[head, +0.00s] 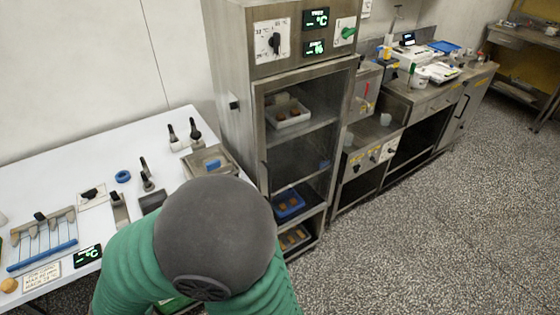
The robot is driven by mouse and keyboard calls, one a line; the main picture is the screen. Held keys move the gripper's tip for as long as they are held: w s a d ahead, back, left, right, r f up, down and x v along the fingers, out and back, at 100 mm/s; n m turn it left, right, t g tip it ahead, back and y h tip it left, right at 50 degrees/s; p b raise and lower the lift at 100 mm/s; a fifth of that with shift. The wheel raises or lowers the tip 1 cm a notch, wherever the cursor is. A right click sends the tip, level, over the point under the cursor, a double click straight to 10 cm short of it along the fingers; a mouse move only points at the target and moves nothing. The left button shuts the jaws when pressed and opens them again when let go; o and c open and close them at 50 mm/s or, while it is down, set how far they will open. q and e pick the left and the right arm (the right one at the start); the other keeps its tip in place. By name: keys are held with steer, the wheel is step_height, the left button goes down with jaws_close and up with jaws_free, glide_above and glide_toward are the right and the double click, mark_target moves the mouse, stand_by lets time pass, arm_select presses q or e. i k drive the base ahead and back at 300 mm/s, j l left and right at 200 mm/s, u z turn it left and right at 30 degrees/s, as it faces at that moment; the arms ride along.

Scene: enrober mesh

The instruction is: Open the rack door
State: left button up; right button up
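The rack (232,90) is a tall steel cabinet in the middle of the head view. Its door (310,147) has a steel frame with a clear pane and appears closed. A dark upright handle (266,177) is on the door's left side. Through the pane I see a white tray (290,117) on an upper shelf and a blue tray (288,206) lower down. Neither gripper shows in the view. A green and grey arm part of mine fills the bottom centre, in front of the rack's lower left, hiding part of the table.
A white table (80,175) with tools and a steel box (208,162) stands left of the rack. A steel counter (425,92) with knobs and equipment runs to the right. The speckled floor (440,230) in front of the rack and counter is clear.

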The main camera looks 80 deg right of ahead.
mark_target(258, 89)
steer(key=z, duration=2.7)
steer(key=i+j+z, duration=0.15)
steer(key=i+j+u, duration=0.3)
steer(key=u, duration=0.15)
steer(key=i+l, duration=0.05)
